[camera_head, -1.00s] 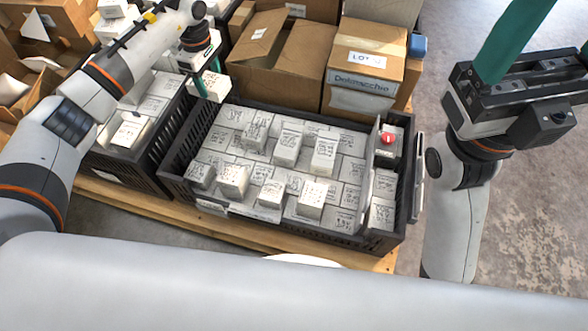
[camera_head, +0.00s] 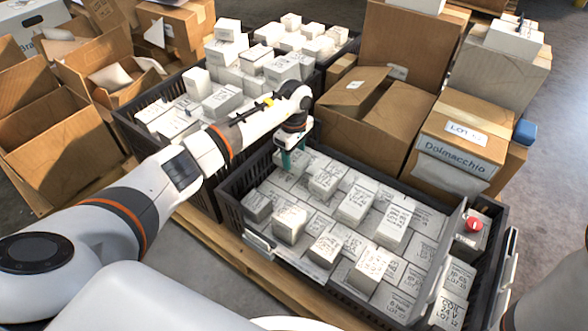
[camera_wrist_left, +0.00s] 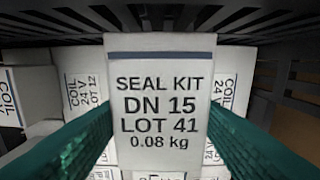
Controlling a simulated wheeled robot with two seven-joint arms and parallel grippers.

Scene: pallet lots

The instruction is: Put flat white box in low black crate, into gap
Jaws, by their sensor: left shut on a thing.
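The flat white box reads "SEAL KIT DN 15 LOT 41" in the left wrist view (camera_wrist_left: 160,95). My left gripper (camera_head: 291,158) is shut on it, with a green finger on each side. In the head view the gripper points down at the far left corner of the low black crate (camera_head: 232,208). The held box is mostly hidden there, and I cannot tell whether it touches the boxes around it. The crate holds a packed layer of white boxes, with several boxes on top (camera_head: 356,203). My right gripper is out of view.
A fuller black crate (camera_head: 128,130) of white boxes stands to the left. Cardboard boxes (camera_head: 457,143) stand close behind the low crate. A divider (camera_head: 445,262) sets off its right end, where a red round thing (camera_head: 474,224) sits on a box. Bare floor shows at right.

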